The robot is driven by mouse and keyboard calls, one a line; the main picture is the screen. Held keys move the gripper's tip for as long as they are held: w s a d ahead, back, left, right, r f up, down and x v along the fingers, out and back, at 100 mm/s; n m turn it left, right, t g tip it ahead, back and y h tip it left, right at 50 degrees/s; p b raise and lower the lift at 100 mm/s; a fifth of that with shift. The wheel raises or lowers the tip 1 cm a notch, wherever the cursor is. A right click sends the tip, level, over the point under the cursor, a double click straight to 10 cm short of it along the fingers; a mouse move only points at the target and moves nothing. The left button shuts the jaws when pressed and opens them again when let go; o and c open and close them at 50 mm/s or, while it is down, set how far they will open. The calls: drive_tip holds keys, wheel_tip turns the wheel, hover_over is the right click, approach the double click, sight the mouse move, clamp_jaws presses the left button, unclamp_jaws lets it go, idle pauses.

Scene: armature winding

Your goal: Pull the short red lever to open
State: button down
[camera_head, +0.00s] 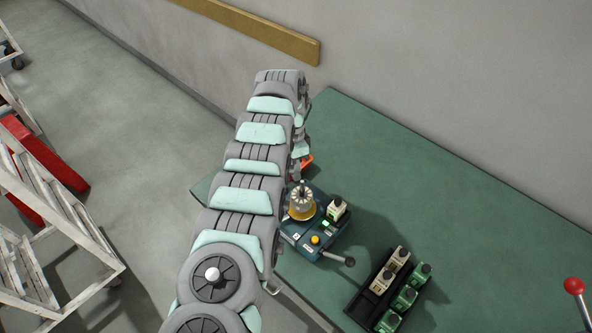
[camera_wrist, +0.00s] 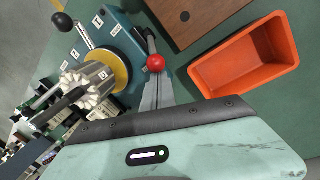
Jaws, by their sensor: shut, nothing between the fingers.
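The winding machine is a teal unit (camera_head: 316,242) on the green table, partly covered by my arm in the head view. In the wrist view, its short lever with a round red knob (camera_wrist: 156,62) stands at the machine's edge. My gripper (camera_wrist: 154,78) is shut and empty, its grey fingertips right at the red knob; I cannot tell whether they touch it. A second lever has a dark knob (camera_wrist: 62,22). In the head view my arm hides the fingertips and short red lever.
An orange bin (camera_wrist: 245,57) and a brown wooden board (camera_wrist: 200,18) lie close to the red knob. A black tray (camera_head: 362,306) holds several connector-like parts. Another red-knobbed lever (camera_head: 575,287) shows at the lower right.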

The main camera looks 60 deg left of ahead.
drive_tip(key=shift+r+p, duration=0.2)
drive_tip(key=shift+p, duration=0.45)
drive_tip(key=p, duration=0.4)
drive_tip(key=shift+s, duration=0.1)
